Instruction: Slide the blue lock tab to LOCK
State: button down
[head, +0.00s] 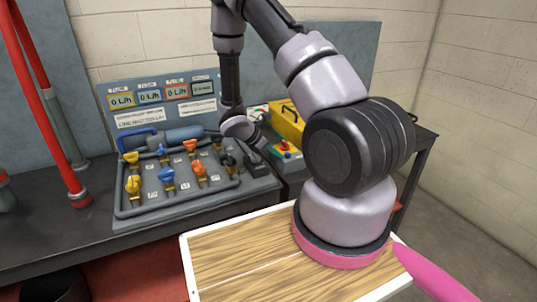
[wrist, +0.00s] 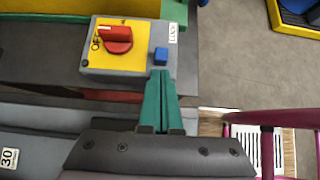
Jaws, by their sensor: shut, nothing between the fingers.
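A small white label (wrist: 174,33), which seems to read LOCK, lies just above and right of the tab. The switch box (wrist: 100,71) is grey with a red knob (wrist: 117,40) beside the word OFF; it also shows in the head view (head: 285,151). My gripper (wrist: 161,73) is shut and empty, with its green fingertips just below the tab in the wrist view. I cannot tell whether they touch it.
A panel (head: 150,205) with yellow, blue and orange valve handles stands left of the switch box on the dark bench (head: 60,235). A yellow case (head: 288,122) is behind the box. A wooden-topped tray (head: 235,272) is in front, beside my arm's base.

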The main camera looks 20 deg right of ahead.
aim_at(287, 153)
jog(key=shift+d, duration=0.25)
jog(key=shift+d, duration=1.8)
jog(key=a+f+v, duration=0.2)
jog(key=v, duration=1.1)
jog(key=shift+a, duration=0.1)
